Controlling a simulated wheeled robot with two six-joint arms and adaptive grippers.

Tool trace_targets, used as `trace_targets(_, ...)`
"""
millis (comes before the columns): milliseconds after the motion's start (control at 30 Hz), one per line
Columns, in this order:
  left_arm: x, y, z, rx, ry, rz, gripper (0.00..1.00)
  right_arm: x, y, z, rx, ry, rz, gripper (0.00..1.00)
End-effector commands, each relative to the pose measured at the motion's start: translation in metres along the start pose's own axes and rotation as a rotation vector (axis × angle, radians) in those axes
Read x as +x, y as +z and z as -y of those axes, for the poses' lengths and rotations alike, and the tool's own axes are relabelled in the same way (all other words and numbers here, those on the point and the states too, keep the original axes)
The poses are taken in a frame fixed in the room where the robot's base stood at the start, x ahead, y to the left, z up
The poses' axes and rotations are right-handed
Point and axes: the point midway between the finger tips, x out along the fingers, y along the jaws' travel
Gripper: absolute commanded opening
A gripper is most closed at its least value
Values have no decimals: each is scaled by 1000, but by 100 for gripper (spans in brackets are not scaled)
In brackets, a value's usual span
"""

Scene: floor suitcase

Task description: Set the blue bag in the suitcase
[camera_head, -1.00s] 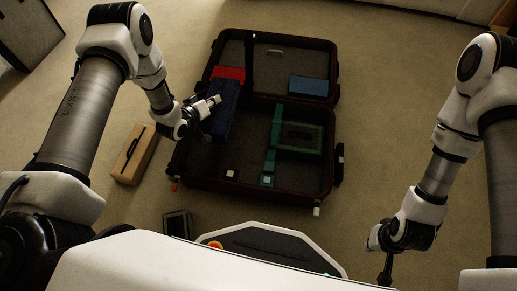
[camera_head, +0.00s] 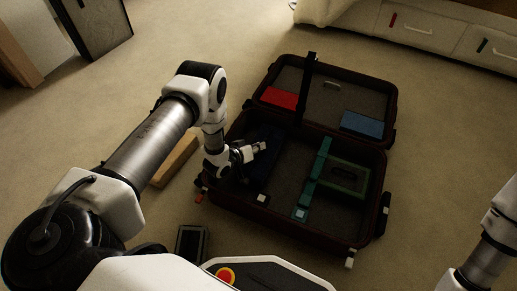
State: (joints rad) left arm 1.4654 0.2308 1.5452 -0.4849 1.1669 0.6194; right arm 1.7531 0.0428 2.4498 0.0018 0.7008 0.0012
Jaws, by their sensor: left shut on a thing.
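The open suitcase (camera_head: 318,240) lies on the floor, its lid half at the back. The dark blue bag (camera_head: 268,136) is in the left part of the suitcase's front half, partly hidden by my left gripper (camera_head: 262,147). My left gripper is shut on the bag near its upper edge. The dark picture does not show whether the bag touches the suitcase bottom. Only part of my right arm shows at the lower right; its gripper is outside the picture.
A green frame-like item (camera_head: 345,175) with a strap fills the right of the front half. A red item (camera_head: 279,98) and a lighter blue item (camera_head: 361,124) lie in the lid half. A tan box (camera_head: 176,160) and dark box (camera_head: 192,243) are on the floor outside.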

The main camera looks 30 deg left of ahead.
Motion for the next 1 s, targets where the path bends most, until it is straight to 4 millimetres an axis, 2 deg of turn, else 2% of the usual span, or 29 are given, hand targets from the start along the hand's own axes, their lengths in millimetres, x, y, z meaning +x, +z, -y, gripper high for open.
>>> trace_targets(100, 1, 0, 0, 0, 2, -2, 0, 1, 0, 0, 0, 0, 0, 0)
trace_targets(133, 0, 0, 0, 0, 0, 0, 20, 0, 0, 0, 0, 0, 0, 0)
trace_targets(167, 0, 0, 0, 0, 0, 0, 31, 0, 0, 0, 0, 0, 0, 0)
trace_targets(200, 0, 0, 0, 0, 0, 0, 35, 0, 0, 0, 0, 0, 0, 0)
trace_targets(467, 0, -1, -1, 0, 0, 0, 35, -1, 0, 0, 0, 0, 1, 0)
trace_targets(567, -8, -2, -2, -1, 0, 0, 35, -6, 0, 0, -1, 0, 1, 0)
trace_targets(667, -25, -4, -3, -3, -1, 1, 35, -17, 1, 0, -2, 0, 2, 0)
trace_targets(900, -88, -5, -3, -3, -4, 1, 35, -49, 1, 1, -6, -1, 4, 0)
trace_targets(1000, -108, -4, -2, -2, -2, 2, 35, -57, 1, 1, -6, -1, 4, 0)
